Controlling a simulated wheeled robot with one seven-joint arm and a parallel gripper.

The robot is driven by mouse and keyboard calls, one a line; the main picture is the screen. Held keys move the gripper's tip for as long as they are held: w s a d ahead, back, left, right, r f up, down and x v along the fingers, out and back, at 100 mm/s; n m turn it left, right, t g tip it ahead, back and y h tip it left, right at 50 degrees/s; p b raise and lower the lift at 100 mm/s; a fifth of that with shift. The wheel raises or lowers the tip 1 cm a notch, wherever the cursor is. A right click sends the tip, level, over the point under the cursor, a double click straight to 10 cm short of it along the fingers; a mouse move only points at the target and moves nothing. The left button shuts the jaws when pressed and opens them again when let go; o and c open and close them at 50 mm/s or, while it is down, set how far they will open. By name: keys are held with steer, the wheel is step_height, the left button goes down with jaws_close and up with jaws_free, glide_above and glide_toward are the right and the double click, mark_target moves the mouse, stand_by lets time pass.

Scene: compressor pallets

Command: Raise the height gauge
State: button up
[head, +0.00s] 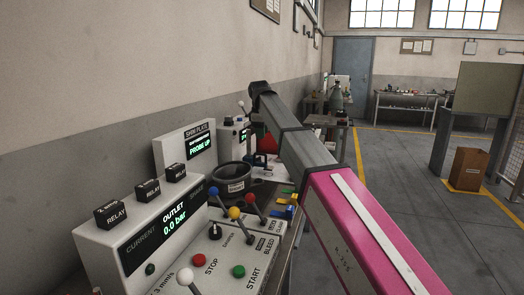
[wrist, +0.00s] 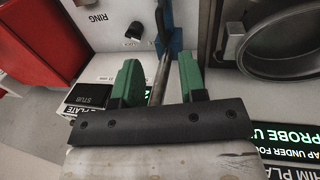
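A display box (head: 185,147) in the head view reads SHIM PLATE and PROBE UP. Its lit PROBE text also shows at the lower right of the wrist view (wrist: 292,137). In the wrist view, my gripper (wrist: 160,75) has two green fingers set apart. A slim metal rod (wrist: 161,72) shows between them, with a gap visible on each side. The rod leads to a blue piece with a dark post (wrist: 170,42); this may be the height gauge, but I cannot tell for sure. In the head view the gripper is mostly hidden beyond my arm.
A black bowl (head: 232,180) stands beside the display box and shows at the wrist view's upper right (wrist: 280,45). A black STUB block (wrist: 88,96) lies left of my fingers. The outlet console (head: 150,235) with levers and buttons is nearer. Open floor lies right.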

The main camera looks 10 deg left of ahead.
mark_target(263, 154)
steer(key=f, duration=0.3)
steer(key=w+f, duration=0.1)
steer(key=f, duration=0.5)
steer(key=shift+w+d, duration=0.1)
steer(key=shift+w, duration=0.3)
jaws_close()
